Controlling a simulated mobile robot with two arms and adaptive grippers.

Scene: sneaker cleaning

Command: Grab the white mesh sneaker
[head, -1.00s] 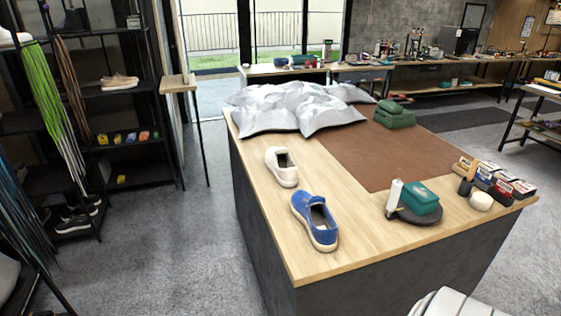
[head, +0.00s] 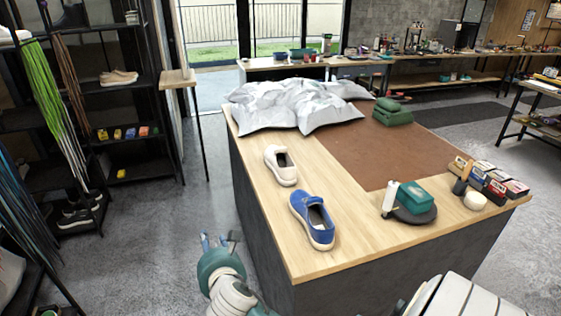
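The white sneaker (head: 287,177) stands upright on the left part of the wooden table top, with its dark opening facing up. It is too small to make out mesh. A blue slip-on shoe (head: 318,232) with a white sole stands just in front of it, apart from it.
A crumpled grey-white sheet (head: 297,108) lies behind the shoes. A brown mat (head: 400,155), folded green cloths (head: 391,112), a white bottle (head: 390,197), a teal box (head: 414,196) and small boxes (head: 493,183) are to the right. The wood around the shoes is clear.

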